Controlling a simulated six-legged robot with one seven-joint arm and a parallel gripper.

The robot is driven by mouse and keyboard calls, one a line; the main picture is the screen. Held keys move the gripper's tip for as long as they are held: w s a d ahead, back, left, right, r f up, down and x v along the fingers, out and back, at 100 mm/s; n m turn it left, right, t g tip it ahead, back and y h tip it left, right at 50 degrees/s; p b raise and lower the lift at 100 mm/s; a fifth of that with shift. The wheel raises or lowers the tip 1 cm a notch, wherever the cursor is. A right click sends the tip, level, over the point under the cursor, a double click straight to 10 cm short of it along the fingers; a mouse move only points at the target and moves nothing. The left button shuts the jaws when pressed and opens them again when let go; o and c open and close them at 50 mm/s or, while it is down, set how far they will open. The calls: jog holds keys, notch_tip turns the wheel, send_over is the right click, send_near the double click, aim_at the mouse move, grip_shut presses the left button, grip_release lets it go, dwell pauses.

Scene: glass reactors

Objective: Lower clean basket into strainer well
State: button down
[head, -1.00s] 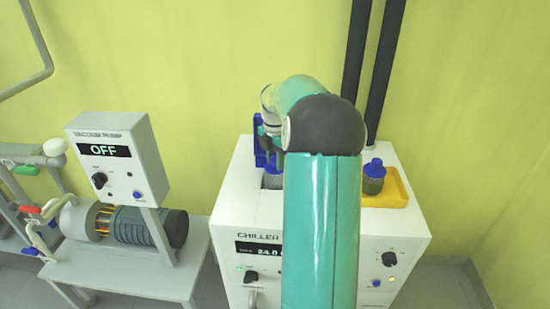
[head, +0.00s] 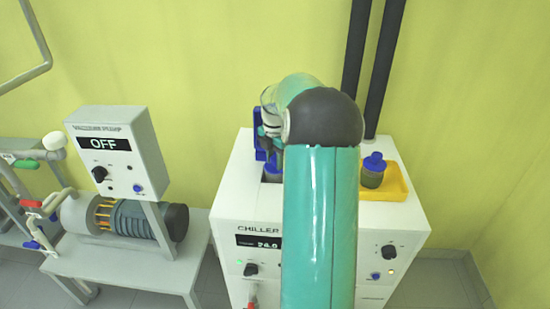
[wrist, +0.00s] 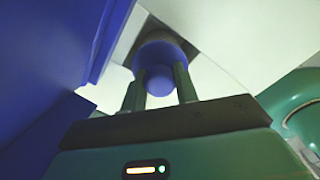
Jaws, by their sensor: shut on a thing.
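My gripper (wrist: 160,88) is shut on the blue knob (wrist: 159,82) of the clean basket (wrist: 158,53). In the head view, the blue top of this basket (head: 273,174) shows low at the chiller's top, left of my arm, and its mesh body is hidden. The dark square opening of the strainer well (wrist: 127,42) shows around the basket's top in the wrist view. The basket appears at least partly inside the well; its depth cannot be told. A blue upright lid or plate (head: 259,137) stands behind the well and fills the left of the wrist view (wrist: 50,45).
A yellow tray (head: 402,183) on the right of the white chiller (head: 236,205) holds another blue-topped basket (head: 373,171). Two dark pipes (head: 372,85) rise behind. A vacuum pump panel (head: 105,152) reading OFF stands at the left. The upright blue plate is close beside my gripper.

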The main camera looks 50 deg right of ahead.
aim_at(275, 166)
jog(key=shift+f, duration=0.15)
jog(key=shift+f, duration=0.7)
jog(key=shift+f, duration=0.8)
jog(key=shift+f, duration=0.35)
jog(key=shift+f, duration=0.3)
jog(key=c, duration=1)
grip_release()
